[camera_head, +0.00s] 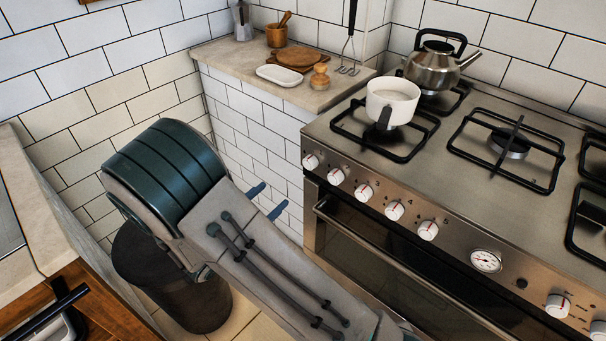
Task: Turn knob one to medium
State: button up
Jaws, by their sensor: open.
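A row of round white knobs runs along the front panel of the steel stove. The leftmost knob (310,161) is at the panel's left end, near the counter. The second knob (335,176), third knob (363,192) and further knobs follow to the right. The number marks are too small to read surely, so I cannot tell which is knob one or its exact setting. My gripper (267,201) shows as two blue fingertips, apart and empty, to the left of and below the leftmost knob. The rest of it is hidden behind my grey arm. It touches no knob.
A white pot (393,98) stands on the front left burner, and a steel kettle (436,66) behind it. A stone counter (222,54) with a white dish (279,75) lies left of the stove. A dark bin (170,285) stands on the floor. The oven handle (400,268) juts out below the knobs.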

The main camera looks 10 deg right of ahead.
aim_at(307, 165)
jog(key=x, duration=1.3)
jog(key=shift+w+d+b, duration=0.15)
jog(key=shift+d+b, duration=0.15)
jog(key=c, duration=1)
